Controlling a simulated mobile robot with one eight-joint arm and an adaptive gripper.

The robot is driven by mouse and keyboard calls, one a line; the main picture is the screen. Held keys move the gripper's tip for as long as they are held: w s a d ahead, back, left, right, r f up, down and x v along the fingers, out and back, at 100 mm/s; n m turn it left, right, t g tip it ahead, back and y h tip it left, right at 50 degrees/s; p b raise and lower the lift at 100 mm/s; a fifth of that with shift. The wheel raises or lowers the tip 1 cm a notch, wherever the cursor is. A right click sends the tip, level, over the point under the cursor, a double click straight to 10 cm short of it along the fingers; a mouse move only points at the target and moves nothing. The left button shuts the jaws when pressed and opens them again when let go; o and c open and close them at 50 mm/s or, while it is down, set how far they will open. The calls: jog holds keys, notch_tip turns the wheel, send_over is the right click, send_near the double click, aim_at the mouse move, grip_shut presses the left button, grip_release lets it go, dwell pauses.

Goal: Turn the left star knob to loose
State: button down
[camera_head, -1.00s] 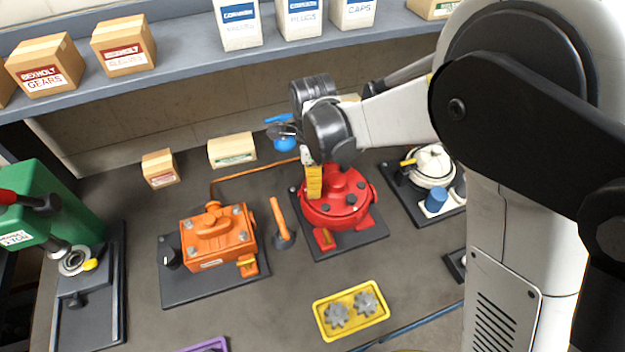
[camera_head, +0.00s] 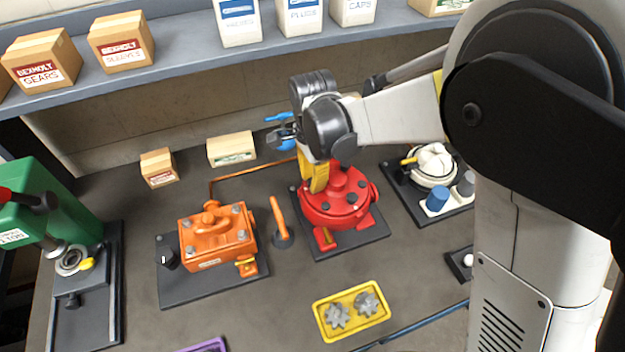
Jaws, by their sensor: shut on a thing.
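An orange motor (camera_head: 215,235) stands left of the red one, with an orange-handled tool (camera_head: 280,222) between them. A white unit (camera_head: 435,163) is at the right, a yellow tray (camera_head: 352,312) with gears in front, and a green press (camera_head: 55,205) at far left. A shelf (camera_head: 180,55) with boxes runs above.

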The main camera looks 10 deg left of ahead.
jog(key=shift+n+b, duration=0.35)
jog(key=shift+n, duration=1.85)
jog(key=c, duration=1.2)
grip_release()
jog(key=shift+r, duration=0.1)
notch_tip(320, 180, up, 12)
